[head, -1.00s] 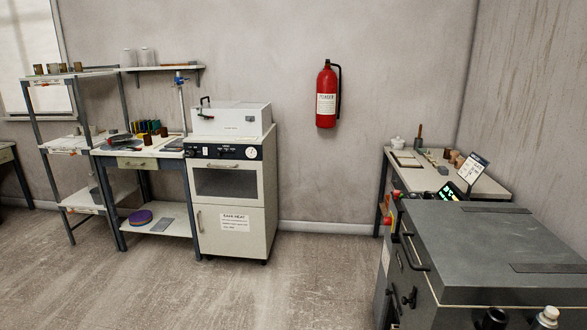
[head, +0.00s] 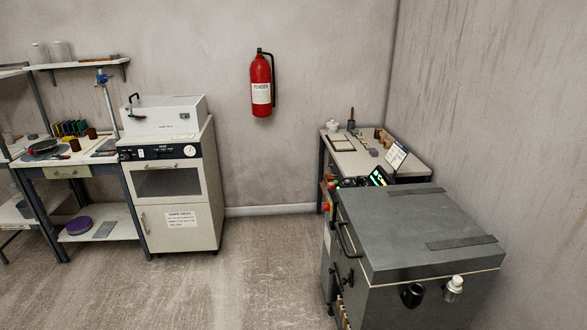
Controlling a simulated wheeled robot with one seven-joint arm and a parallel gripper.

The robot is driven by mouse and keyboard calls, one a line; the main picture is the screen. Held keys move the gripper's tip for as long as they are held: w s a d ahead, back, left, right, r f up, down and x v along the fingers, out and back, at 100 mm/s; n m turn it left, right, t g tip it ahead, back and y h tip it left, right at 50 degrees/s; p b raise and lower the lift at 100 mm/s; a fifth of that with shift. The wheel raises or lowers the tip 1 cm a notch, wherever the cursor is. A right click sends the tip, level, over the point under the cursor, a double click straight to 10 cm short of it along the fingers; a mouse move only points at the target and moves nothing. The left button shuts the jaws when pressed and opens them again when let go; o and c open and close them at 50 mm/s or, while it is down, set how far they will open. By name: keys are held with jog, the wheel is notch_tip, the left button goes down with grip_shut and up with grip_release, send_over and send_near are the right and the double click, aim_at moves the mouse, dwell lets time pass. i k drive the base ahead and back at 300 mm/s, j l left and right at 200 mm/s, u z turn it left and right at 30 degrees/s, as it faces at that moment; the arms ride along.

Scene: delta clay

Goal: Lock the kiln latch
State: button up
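A large grey box with a flat lid (head: 400,222), which looks like the kiln, stands at the lower right. Its lid appears closed. A dark bar handle (head: 346,238) is on its left-facing side. Below the handle is a small dark fitting (head: 343,279) that may be the latch; whether it is locked is too small to tell. My gripper is not in view.
A white cabinet with an oven-like door (head: 166,184) stands against the back wall. A cluttered bench (head: 372,163) is behind the grey box. A red fire extinguisher (head: 261,84) hangs on the wall. The floor (head: 245,265) between cabinet and box is clear.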

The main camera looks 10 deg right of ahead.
aim_at(333, 196)
jog(key=i+u, duration=0.25)
jog(key=i, duration=0.2)
jog(key=i+u, duration=0.2)
jog(key=i, duration=0.25)
jog(key=i+l+u, duration=0.25)
jog(key=i, duration=0.2)
jog(key=i+l+u, duration=0.25)
jog(key=i, duration=0.2)
jog(key=i+l+u, duration=0.2)
jog(key=i, duration=0.25)
